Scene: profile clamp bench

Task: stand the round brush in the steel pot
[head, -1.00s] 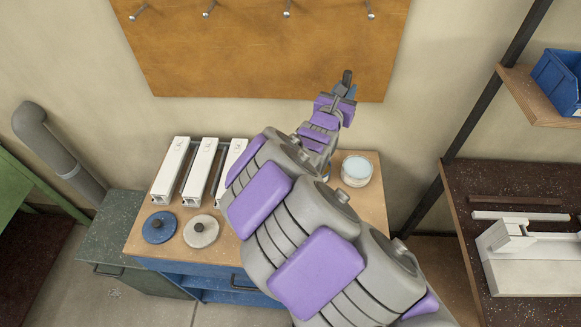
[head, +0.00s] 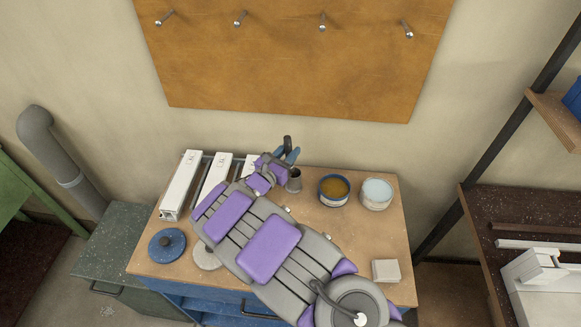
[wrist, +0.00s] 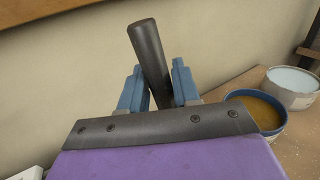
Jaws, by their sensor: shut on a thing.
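My gripper (head: 288,156) is shut on the dark handle (wrist: 150,50) of the round brush, which stands close to upright between the blue fingers in the wrist view. In the head view the top of the brush (head: 287,141) shows just above the fingers. The brush's lower end is hidden behind my gripper. The steel pot (head: 294,183), a small dark grey cylinder, stands on the bench just below the fingers, partly covered by my wrist. I cannot tell whether the brush's lower end is inside the pot or above it.
A blue-rimmed tin with amber contents (head: 334,191) and a pale tin (head: 376,194) stand right of the pot. White profiles (head: 181,186) lie at left, with a blue knobbed disc (head: 167,244) and pale disc (head: 206,257). A white block (head: 386,271) sits at front right.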

